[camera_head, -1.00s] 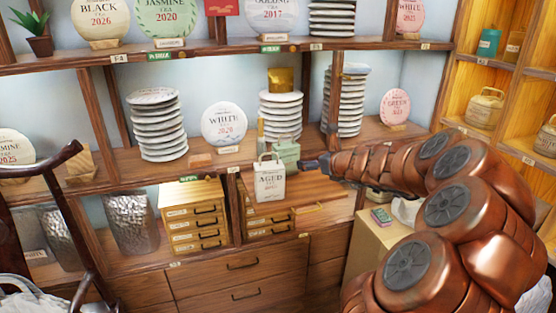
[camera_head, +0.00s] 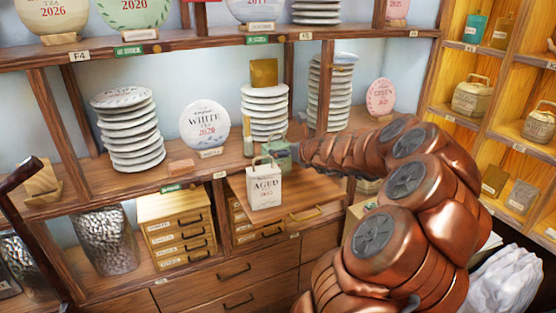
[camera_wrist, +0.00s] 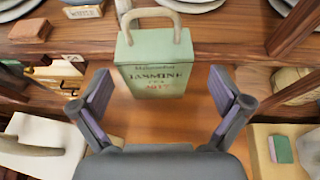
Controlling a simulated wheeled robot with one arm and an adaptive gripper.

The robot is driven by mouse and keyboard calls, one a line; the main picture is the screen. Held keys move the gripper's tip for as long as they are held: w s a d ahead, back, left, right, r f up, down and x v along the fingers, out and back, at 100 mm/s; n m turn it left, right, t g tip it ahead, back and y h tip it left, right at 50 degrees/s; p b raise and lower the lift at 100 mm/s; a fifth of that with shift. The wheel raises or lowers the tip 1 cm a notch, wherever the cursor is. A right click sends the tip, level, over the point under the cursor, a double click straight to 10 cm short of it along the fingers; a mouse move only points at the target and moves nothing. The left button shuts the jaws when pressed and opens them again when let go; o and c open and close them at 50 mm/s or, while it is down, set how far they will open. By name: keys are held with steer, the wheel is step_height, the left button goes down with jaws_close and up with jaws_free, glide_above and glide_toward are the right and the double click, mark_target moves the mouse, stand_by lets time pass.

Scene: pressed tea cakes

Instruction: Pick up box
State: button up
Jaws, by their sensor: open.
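A green tea box (camera_wrist: 155,80) marked "Jasmine" with a beige loop handle stands upright on the wooden shelf in the wrist view. My gripper (camera_wrist: 160,84) is open, its two fingers spread left and right just in front of the box, with nothing gripped. In the head view the green box (camera_head: 277,151) is partly hidden by my gripper (camera_head: 291,155). A white box (camera_head: 264,188) marked "Aged" with a handle stands in front of it; it also shows at the lower left of the wrist view (camera_wrist: 38,150).
Stacked pale tea cakes (camera_head: 127,135) and a white round cake (camera_head: 204,128) stand on the shelf. A wooden upright (camera_wrist: 295,32) rises right of the green box. A small brown block (camera_wrist: 30,30) lies at left. Small drawers (camera_head: 178,235) sit below.

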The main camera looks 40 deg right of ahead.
steer(key=x, duration=0.5)
steer(key=shift+w+a+f, duration=0.25)
steer(key=shift+w, duration=0.1)
steer(key=c, duration=0.9)
steer(key=shift+o, duration=0.2)
